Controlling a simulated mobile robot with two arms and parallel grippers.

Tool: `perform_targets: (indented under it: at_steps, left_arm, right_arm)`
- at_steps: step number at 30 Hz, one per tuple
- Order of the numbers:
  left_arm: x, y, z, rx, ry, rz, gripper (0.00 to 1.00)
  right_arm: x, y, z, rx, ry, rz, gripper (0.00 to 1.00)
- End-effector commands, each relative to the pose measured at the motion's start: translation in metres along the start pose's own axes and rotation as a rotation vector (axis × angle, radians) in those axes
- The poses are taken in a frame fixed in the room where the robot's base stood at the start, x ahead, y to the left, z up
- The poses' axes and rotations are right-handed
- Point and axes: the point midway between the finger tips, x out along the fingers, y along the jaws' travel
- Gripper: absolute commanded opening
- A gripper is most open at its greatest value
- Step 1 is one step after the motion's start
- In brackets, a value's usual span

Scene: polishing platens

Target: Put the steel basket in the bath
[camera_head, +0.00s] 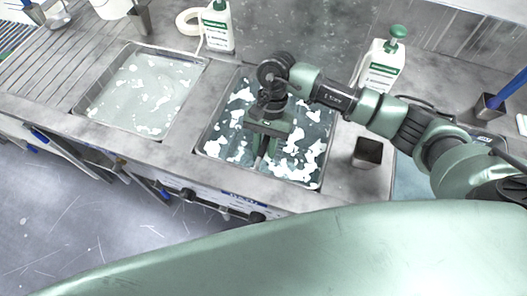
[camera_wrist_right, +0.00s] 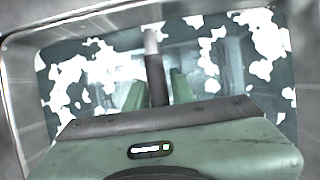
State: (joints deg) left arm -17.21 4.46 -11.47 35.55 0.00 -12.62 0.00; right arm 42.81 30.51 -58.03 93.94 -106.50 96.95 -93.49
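In the head view, the right-hand bath (camera_head: 318,150) is a sunken steel tank with dark water and white foam patches. My right gripper (camera_head: 262,158) points down over its middle, close to the water. The right wrist view shows my gripper's two green fingers (camera_wrist_right: 157,88) close on either side of an upright rod-like handle (camera_wrist_right: 154,65), dark with a pale end. I take it as the steel basket's handle, held between them. The basket's body is not distinguishable; foam, water and my gripper cover that spot. My left gripper is not in view.
A second tank (camera_head: 140,95) with pale foamy water lies to the left. Behind stand a white bottle (camera_head: 217,28) and a green-topped pump bottle (camera_head: 382,65). A small square dark cup (camera_head: 367,153) sits right of the bath. Grooved drainboard (camera_head: 60,60) is at far left.

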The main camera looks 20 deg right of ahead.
Motion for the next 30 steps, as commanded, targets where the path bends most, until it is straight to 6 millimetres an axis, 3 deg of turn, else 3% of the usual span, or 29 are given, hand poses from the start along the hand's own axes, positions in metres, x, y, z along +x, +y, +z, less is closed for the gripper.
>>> perform_targets:
  at_steps: [14,30]
  left_arm:
    - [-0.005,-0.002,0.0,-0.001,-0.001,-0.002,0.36]
    - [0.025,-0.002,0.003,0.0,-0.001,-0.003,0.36]
  right_arm:
    - [-0.006,0.0,0.001,0.0,0.0,-0.001,0.38]
    - [-0.108,-0.001,0.0,0.0,0.003,-0.001,0.38]
